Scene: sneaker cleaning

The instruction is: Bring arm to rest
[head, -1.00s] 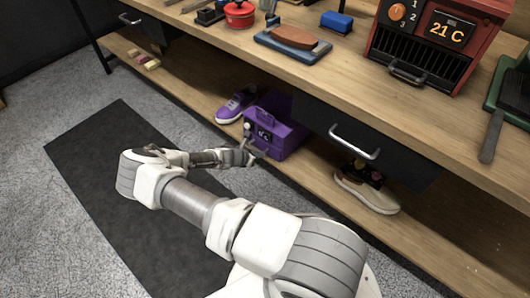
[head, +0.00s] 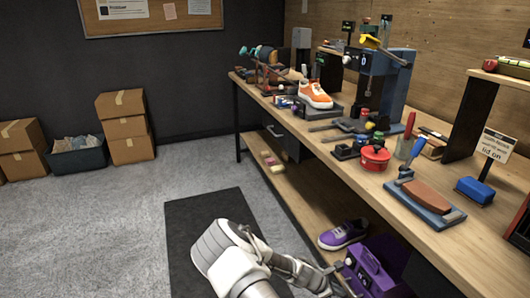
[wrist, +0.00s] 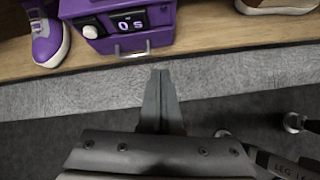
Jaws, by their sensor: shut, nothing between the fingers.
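My gripper (wrist: 161,80) is shut and empty in the wrist view, its fingertips together over the grey floor in front of the lower shelf. In the head view my arm is folded low at the bottom centre, reaching toward the purple box; the fingertips are too small to tell there. The purple box (wrist: 118,45) with a small display and a handle stands on the shelf just beyond the fingers, apart from them. It also shows in the head view (head: 372,268). A purple sneaker (head: 343,234) sits on the shelf left of the box.
The workbench (head: 400,180) runs along the right, holding an orange sneaker (head: 315,95), a red pot (head: 375,158) and several tools. A dark mat (head: 200,215) lies on the floor. Cardboard boxes (head: 125,125) stand at the far left wall.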

